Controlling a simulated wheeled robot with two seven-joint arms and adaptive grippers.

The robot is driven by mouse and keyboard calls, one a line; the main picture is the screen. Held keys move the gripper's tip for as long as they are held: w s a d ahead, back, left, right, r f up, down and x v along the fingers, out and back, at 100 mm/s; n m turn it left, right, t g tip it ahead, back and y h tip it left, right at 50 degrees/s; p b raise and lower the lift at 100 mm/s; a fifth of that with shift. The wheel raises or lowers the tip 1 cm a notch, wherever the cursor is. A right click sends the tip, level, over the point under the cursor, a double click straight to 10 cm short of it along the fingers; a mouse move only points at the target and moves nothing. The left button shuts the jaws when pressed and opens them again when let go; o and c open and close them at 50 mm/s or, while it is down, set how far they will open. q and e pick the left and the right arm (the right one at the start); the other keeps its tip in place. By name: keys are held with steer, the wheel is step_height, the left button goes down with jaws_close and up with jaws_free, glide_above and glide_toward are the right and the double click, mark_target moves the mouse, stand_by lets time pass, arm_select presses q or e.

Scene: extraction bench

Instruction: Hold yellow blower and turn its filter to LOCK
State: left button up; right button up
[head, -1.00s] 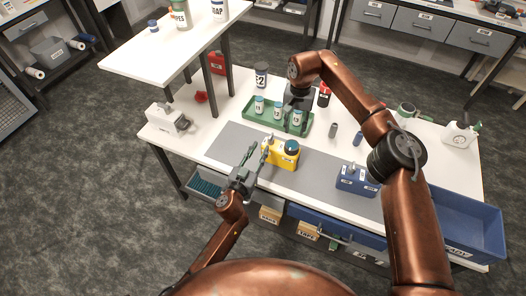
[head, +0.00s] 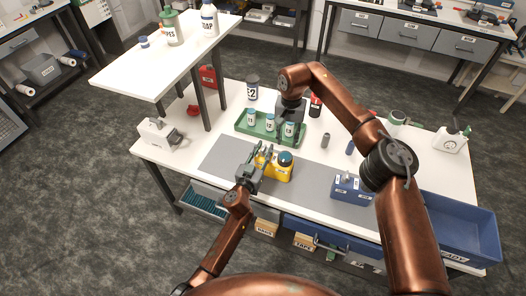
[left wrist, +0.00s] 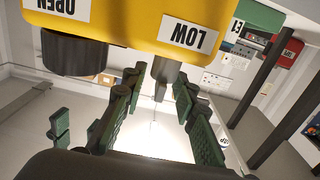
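The yellow blower (head: 272,169) stands on the grey mat in the middle of the bench, with a dark teal round cap (head: 285,159) on its top right. In the left wrist view the yellow body (left wrist: 140,22) fills the top, with upside-down OPEN and LOW labels. My left gripper (head: 259,160) is at the blower's left end. Its green-padded fingers (left wrist: 160,115) are apart, with a dark stub of the blower (left wrist: 166,73) showing between and beyond them. My right gripper (head: 289,127) points down over the green tray; its fingertips are unclear.
The green tray (head: 243,128) behind the blower holds teal-capped white canisters (head: 251,118). A blue box (head: 351,191) stands right of the blower. A raised white shelf (head: 160,58) stands at the back left. A blue bin (head: 460,225) is at the right. Bare mat lies between blower and blue box.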

arm_select(q)
jaws_close()
stand_by(1.3)
